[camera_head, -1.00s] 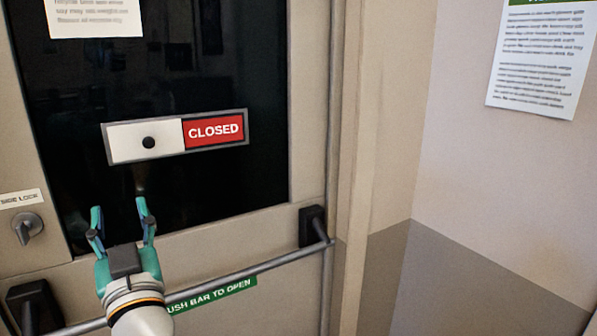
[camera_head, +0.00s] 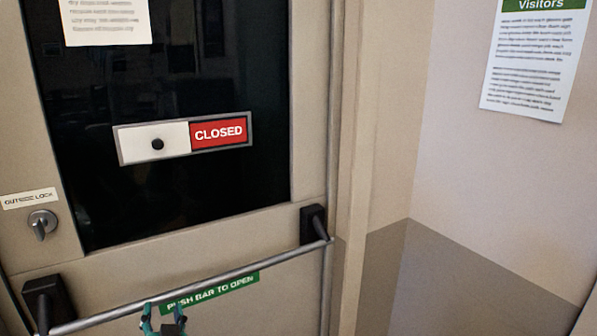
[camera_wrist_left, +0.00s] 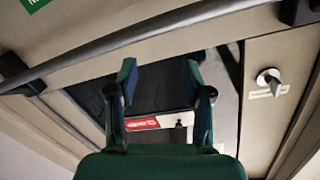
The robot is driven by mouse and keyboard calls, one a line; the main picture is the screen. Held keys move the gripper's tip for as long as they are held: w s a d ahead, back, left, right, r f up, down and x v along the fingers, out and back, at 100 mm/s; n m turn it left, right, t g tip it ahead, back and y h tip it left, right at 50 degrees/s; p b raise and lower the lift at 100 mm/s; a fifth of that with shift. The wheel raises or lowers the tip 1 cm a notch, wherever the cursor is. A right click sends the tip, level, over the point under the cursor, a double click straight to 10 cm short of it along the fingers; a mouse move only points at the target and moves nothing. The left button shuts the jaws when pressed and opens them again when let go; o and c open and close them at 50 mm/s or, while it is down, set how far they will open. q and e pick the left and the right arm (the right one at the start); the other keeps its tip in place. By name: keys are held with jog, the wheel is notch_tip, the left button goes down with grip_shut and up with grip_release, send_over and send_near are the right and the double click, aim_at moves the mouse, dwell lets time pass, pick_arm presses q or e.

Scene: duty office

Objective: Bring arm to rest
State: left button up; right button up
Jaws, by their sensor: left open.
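My left gripper (camera_head: 163,319) is low in the head view, at its bottom edge, in front of the push bar's green label. Its two teal fingers stand apart with nothing between them. They also show apart in the left wrist view (camera_wrist_left: 160,85), with the door beyond. The sliding sign (camera_head: 184,138) on the door glass shows a red CLOSED panel (camera_head: 219,132) at right and a white cover with a black knob (camera_head: 157,144) at left. The gripper is below the sign and apart from it. My right gripper is not in view.
The push bar (camera_head: 215,275) crosses the door between two black mounts, close to my left gripper. A lock knob (camera_head: 42,224) is at the left. A visitors notice (camera_head: 533,60) hangs on the right wall. The space before that wall looks clear.

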pick_arm(q)
jog(key=s+d+f+g+h, duration=0.2)
jog(key=s+f, duration=0.1)
jog(key=f, duration=0.5)
jog(key=s+d+f+m+g+h, duration=0.1)
jog(key=s+d+f+g+h, duration=0.1)
jog(key=f, duration=0.7)
jog(key=s+d+f+g+h, duration=0.1)
jog(key=s+f+g+h, duration=0.15)
jog(key=f, duration=0.55)
jog(key=s+d+f+n+g+h, duration=0.1)
jog(key=s+d+f+g, duration=0.3)
jog(key=s, duration=0.6)
jog(key=s+d+f+n+g+h, duration=0.1)
jog(key=s+d+f+g+h, duration=0.2)
jog(key=s, duration=0.6)
jog(key=d+f+g, duration=0.1)
jog(key=d+f, duration=0.1)
jog(key=d, duration=0.1)
jog(key=shift+s+d+f+h+p, duration=0.15)
jog(key=shift+s+f+h+p, duration=0.2)
jog(key=shift+s+f, duration=0.05)
jog(key=shift+g, duration=0.25)
